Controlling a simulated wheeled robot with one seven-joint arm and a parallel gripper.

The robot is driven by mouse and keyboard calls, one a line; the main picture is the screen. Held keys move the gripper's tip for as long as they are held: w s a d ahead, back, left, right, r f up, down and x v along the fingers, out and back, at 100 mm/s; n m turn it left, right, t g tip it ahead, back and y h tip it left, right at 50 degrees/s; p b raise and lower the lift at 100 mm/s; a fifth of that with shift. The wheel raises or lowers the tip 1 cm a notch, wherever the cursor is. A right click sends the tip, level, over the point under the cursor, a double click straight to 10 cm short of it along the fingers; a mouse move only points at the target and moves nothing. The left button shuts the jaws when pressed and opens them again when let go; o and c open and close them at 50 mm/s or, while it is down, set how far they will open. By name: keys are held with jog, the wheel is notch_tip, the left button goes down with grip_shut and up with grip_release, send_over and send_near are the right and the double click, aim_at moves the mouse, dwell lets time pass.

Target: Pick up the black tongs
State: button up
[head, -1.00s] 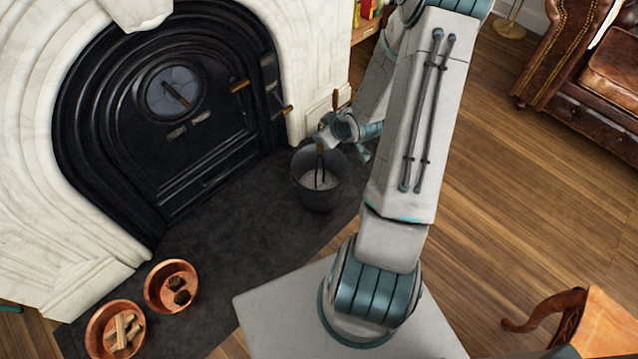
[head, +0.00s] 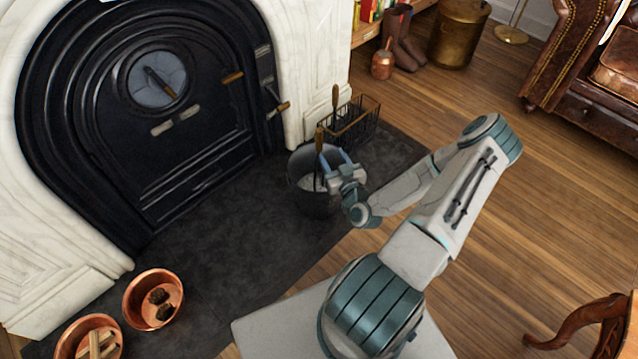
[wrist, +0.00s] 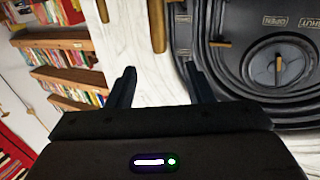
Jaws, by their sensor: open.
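The black tongs (head: 317,172) stand upright in a dark metal bucket (head: 304,204) on the hearth, with a wooden grip at the top and dark prongs going down into the bucket. My gripper (head: 334,158) is open beside the tongs, at their right, over the bucket's rim. In the wrist view my two fingers (wrist: 159,72) are spread and nothing is between the pads. A wooden grip (wrist: 157,25), seemingly that of the tongs, shows just beyond the gap. The lower ends of the tongs are hidden in the bucket.
A wire basket (head: 372,112) with a wooden-handled tool stands behind the bucket. The black stove door (head: 190,150) with its handles is at the left. Copper bowls (head: 132,312) sit at the front left. The dark hearth between is clear.

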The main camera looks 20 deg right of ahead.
aim_at(320, 138)
jog(key=w+b, duration=0.1)
jog(key=w, duration=0.5)
jog(key=shift+w+d, duration=0.15)
jog(key=shift+w, duration=0.05)
jog(key=w+b, duration=0.1)
jog(key=w, duration=0.1)
jog(key=w+f+b, duration=0.1)
jog(key=w, duration=0.1)
jog(key=shift+w+d, duration=0.1)
jog(key=shift+d, duration=0.1)
jog(key=shift+w+r, duration=0.15)
jog(key=shift+w, duration=0.4)
grip_shut()
dwell(0.4)
